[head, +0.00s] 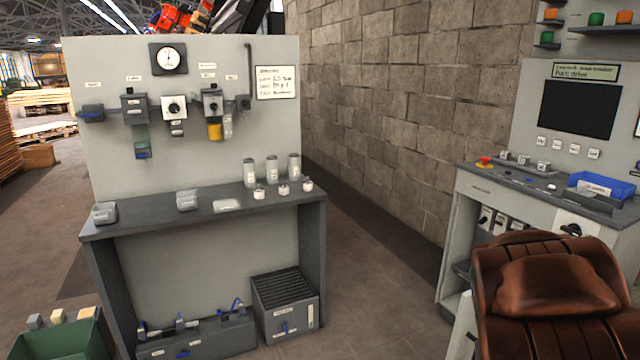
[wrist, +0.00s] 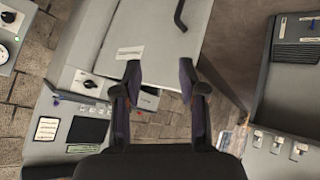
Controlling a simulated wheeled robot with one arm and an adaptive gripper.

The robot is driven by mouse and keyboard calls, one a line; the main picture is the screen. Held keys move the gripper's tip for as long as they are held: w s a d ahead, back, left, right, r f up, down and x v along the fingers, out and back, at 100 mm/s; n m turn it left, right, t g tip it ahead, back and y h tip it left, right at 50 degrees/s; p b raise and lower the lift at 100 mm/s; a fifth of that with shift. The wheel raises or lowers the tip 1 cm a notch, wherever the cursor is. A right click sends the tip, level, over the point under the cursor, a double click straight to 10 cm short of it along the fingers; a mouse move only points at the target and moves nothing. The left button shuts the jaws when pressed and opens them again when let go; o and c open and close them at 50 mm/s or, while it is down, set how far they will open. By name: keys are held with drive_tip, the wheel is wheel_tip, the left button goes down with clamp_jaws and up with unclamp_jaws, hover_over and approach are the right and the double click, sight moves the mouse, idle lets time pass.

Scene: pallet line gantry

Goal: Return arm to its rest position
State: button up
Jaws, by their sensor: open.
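My gripper (wrist: 163,88) shows in the wrist view, its two dark fingers spread apart with nothing between them. Beyond the fingers is a pale grey cabinet or panel (wrist: 130,30) with a small white label and a dark curved handle. The gripper appears apart from it, though the exact distance cannot be told. My gripper and arm do not show in the head view.
In the head view a grey workbench (head: 215,215) with a gauge panel stands at left, a crate (head: 285,305) below it. A console (head: 510,185) with a blue bin (head: 600,187) stands at right, behind a brown leather seat (head: 555,290). Floor between them is clear.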

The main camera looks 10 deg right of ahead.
drive_tip(key=s+a+r+n+g+y+p, duration=0.1)
drive_tip(key=s+a+r+g+y+p, duration=0.1)
drive_tip(key=s+a+r, duration=0.4)
drive_tip(key=s+a+r+n+g+y+p, duration=0.1)
drive_tip(key=s+a+r+p, duration=0.4)
drive_tip(key=s+a, duration=0.7)
drive_tip(key=s+a+r+g+y+p, duration=0.3)
drive_tip(key=s+a+r+g+p, duration=0.1)
drive_tip(key=s+a, duration=0.6)
wheel_tip(320, 180, up, 3)
drive_tip(key=shift+f+n+g, duration=0.15)
drive_tip(key=shift+n+g, duration=0.25)
drive_tip(key=shift+g, duration=0.4)
